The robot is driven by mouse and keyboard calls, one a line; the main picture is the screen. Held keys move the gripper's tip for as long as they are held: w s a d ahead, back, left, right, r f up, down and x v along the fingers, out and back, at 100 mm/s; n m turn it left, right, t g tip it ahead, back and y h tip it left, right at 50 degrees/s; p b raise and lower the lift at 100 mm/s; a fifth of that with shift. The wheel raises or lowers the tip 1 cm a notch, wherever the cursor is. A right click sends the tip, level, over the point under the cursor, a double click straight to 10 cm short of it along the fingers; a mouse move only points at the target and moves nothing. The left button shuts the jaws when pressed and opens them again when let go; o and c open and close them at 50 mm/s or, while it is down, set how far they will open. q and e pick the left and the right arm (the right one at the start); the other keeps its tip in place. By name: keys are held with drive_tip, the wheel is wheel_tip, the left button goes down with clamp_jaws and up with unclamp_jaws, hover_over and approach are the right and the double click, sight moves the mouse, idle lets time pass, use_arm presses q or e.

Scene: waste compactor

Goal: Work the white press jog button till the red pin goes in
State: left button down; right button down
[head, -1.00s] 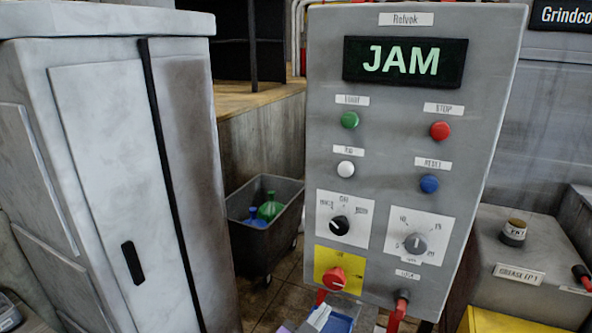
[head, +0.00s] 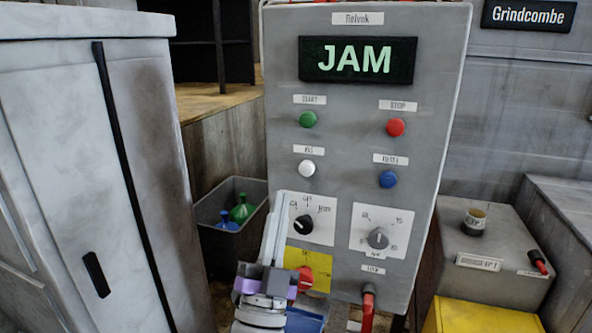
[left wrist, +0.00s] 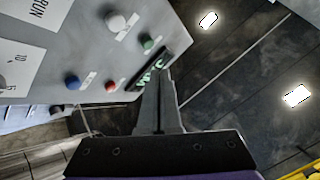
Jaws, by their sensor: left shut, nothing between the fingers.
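The white jog button (head: 308,167) is a round knob on the grey control panel (head: 345,190), below the green start button. It also shows in the left wrist view (left wrist: 115,21), at the upper left. My left gripper (head: 284,198) is upright, shut and empty, in front of the panel, lower and left of the white button and apart from it. Its closed fingers also show in the left wrist view (left wrist: 158,75). A red fitting (head: 368,302) sits at the panel's lower edge; I cannot tell if it is the red pin. My right gripper is out of view.
The display (head: 357,60) reads JAM. Red stop (head: 396,127) and blue reset (head: 387,179) buttons are right of the jog button. Two dials and a red knob (head: 305,279) lie below. A white cabinet (head: 80,150) stands left, a bin (head: 235,243) behind.

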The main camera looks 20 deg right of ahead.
sight(307, 169)
use_arm(q)
drive_tip(key=w+d, duration=0.5)
drive_tip(key=w, duration=0.2)
drive_tip(key=shift+w+b, duration=0.2)
drive_tip(key=shift+b, duration=0.15)
idle(2.1)
drive_tip(key=shift+w+d, duration=0.2)
drive_tip(key=shift+w, duration=0.15)
drive_tip(key=shift+w+d, duration=0.3)
drive_tip(key=shift+w, duration=0.05)
idle(0.9)
idle(1.8)
drive_tip(key=shift+s+a+p, duration=0.3)
drive_tip(key=shift+s+a, duration=0.25)
drive_tip(key=shift+s, duration=0.2)
